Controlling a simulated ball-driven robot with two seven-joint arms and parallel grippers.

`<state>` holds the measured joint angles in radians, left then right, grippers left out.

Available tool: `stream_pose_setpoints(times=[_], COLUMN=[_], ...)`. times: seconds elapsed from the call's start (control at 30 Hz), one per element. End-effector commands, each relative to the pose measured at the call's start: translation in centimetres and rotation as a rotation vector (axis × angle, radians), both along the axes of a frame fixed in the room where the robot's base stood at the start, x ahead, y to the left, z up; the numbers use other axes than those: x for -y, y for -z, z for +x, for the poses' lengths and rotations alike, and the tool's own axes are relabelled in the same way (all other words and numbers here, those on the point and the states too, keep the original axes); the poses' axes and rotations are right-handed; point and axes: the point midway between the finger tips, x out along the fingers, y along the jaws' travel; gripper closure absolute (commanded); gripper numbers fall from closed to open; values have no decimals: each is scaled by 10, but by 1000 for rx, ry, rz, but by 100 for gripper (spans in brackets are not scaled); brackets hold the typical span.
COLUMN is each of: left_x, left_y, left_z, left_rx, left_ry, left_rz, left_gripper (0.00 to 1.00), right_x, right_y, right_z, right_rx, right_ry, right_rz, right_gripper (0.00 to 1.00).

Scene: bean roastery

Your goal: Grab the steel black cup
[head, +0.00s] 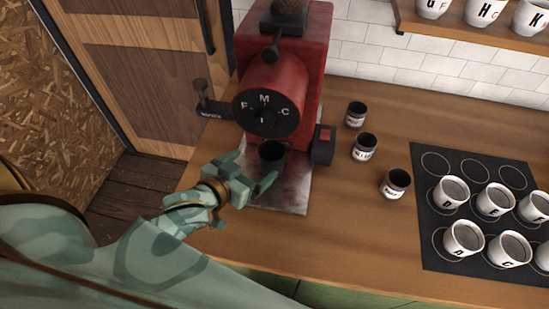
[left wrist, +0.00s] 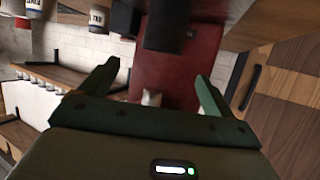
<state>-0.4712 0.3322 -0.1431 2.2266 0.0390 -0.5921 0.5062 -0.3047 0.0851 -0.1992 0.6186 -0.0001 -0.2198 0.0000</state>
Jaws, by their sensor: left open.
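The black cup (head: 271,152) stands upright on the steel plate under the red grinder (head: 280,100). My left gripper (head: 251,170) is open and empty. In the head view its two fingers point at the cup, which sits just past and between the fingertips, apart from them as far as I can tell. In the left wrist view, which is upside down, the dark cup (left wrist: 168,28) shows at the top, beyond the gap between the open fingers (left wrist: 158,80). My right gripper is not in view.
Three dark-topped labelled jars (head: 364,148) stand right of the grinder. Several white lettered cups (head: 464,238) stand on a black mat (head: 435,165) at the right. More cups sit on a shelf (head: 470,45) above. The counter's front middle (head: 340,240) is clear.

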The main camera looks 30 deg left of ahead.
Motion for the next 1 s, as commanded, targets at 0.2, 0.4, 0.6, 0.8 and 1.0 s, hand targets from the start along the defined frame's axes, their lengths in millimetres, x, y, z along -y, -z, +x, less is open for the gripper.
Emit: stream_pose_setpoints(times=[0.2, 0.4, 0.6, 0.8, 1.0], left_x=[6, 8, 10, 13, 13], left_y=[21, 27, 40, 46, 46], left_z=[46, 62, 90, 108, 108], left_rx=[0, -1, 0, -1, -1], left_ry=[0, 0, 1, 0, 1], left_rz=[1, 1, 2, 1, 1], left_gripper=[11, 11, 11, 11, 11], right_x=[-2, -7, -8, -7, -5], right_y=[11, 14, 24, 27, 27], right_z=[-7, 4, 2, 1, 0], right_rx=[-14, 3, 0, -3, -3], right_ry=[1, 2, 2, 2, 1], right_rz=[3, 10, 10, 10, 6], right_gripper=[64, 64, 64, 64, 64])
